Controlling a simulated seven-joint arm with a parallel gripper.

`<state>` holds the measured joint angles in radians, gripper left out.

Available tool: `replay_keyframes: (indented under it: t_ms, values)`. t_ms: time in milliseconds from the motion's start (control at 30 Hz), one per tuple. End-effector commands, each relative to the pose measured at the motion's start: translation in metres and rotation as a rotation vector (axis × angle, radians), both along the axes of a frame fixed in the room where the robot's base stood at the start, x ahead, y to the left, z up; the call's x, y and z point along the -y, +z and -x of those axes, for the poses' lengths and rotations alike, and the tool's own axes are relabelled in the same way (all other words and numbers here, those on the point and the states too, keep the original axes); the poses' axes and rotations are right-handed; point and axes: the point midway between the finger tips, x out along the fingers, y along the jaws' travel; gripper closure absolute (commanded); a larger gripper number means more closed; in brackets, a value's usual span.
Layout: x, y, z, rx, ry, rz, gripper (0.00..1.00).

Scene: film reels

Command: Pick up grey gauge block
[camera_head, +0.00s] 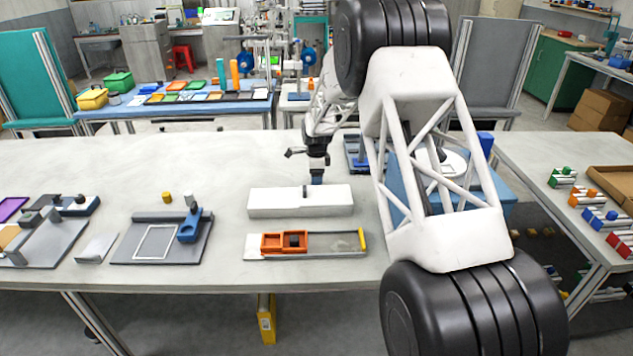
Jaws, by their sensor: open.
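A light grey block (97,248) lies on the white table between two dark grey fixtures; it may be the grey gauge block, but I cannot be sure at this size. Smaller grey pieces (50,213) sit on the left fixture. My gripper (317,178) points down just behind a long white box (300,202), well to the right of the light grey block. It is open, and I see nothing held in it. Its fingertips are small and partly hidden by the box.
A dark grey plate (130,252) with a white outline and a blue clamp (190,228) stands right of the block. An orange frame (285,242) lies on a pale tray in front of the white box. The back left of the table (80,160) is clear.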

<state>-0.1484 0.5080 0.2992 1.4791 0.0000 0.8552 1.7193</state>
Motion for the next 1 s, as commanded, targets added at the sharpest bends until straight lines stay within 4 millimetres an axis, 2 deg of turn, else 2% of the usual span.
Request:
replay_keyframes:
  t_ms: [467, 800, 833, 1000]
  values:
    - [0.0, 0.0002, 0.0001, 0.0, 0.0, 0.0, 0.28]
    - [0.0, 0.0002, 0.0001, 0.0, 0.0, 0.0, 0.8]
    - [0.0, 0.0004, 0.0, 0.0, 0.0, 0.0, 0.83]
    - [0.0, 0.0004, 0.0, 0.0, 0.0, 0.0, 0.83]
